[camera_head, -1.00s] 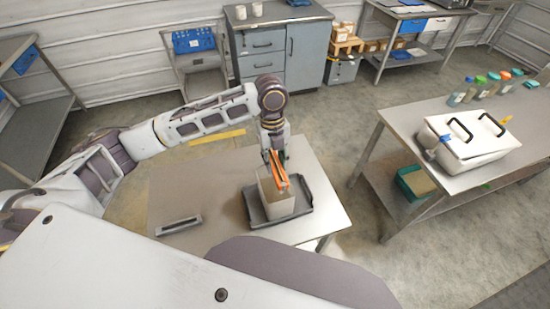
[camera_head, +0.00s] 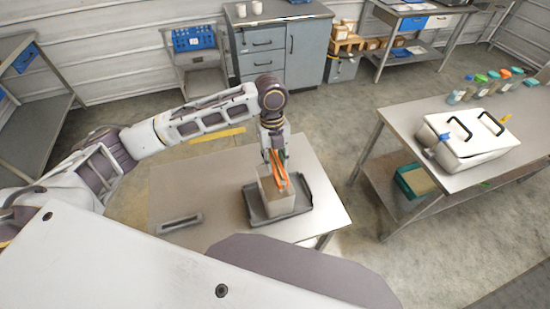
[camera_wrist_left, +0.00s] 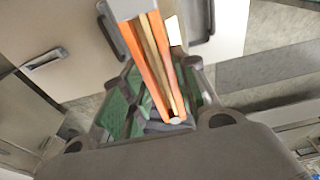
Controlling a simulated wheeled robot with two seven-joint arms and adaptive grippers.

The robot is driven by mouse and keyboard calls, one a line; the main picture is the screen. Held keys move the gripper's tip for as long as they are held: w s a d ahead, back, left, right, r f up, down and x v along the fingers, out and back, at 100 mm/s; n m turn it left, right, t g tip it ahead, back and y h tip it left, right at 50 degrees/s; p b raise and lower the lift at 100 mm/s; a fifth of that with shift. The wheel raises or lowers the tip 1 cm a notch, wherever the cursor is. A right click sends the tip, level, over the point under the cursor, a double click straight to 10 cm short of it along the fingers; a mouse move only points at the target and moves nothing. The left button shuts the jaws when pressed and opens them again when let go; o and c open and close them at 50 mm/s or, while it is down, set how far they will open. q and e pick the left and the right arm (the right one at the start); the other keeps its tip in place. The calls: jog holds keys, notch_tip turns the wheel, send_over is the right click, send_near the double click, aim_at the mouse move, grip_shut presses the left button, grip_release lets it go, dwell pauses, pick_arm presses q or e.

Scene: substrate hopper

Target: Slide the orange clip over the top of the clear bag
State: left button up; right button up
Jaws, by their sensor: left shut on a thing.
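My left gripper (camera_head: 275,156) is shut on the orange clip (camera_head: 279,172), at the top of the clear bag (camera_head: 277,203). The bag looks like a pale upright block and stands in a dark grey tray (camera_head: 304,206). The clip's orange bars overlap the bag's top edge in the head view; I cannot tell whether they straddle it. In the left wrist view the clip (camera_wrist_left: 143,55) shows as two long orange bars with a tan strip between them, running down between the fingers. My right gripper is not in view.
The bag's table (camera_head: 215,185) has a grey flat bar (camera_head: 180,223) at its front left and bare top around the tray. A second table at the right carries a white lidded box (camera_head: 470,140) and several small bottles (camera_head: 480,83).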

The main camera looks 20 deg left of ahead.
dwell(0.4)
pick_arm(q)
jog(key=o, duration=1.6)
jog(key=shift+r+p, duration=0.15)
jog(key=shift+p, duration=0.2)
jog(key=shift+r+p, duration=1.1)
jog(key=shift+p, duration=0.2)
jog(key=shift+r+p, duration=0.3)
jog(key=shift+r, duration=1.95)
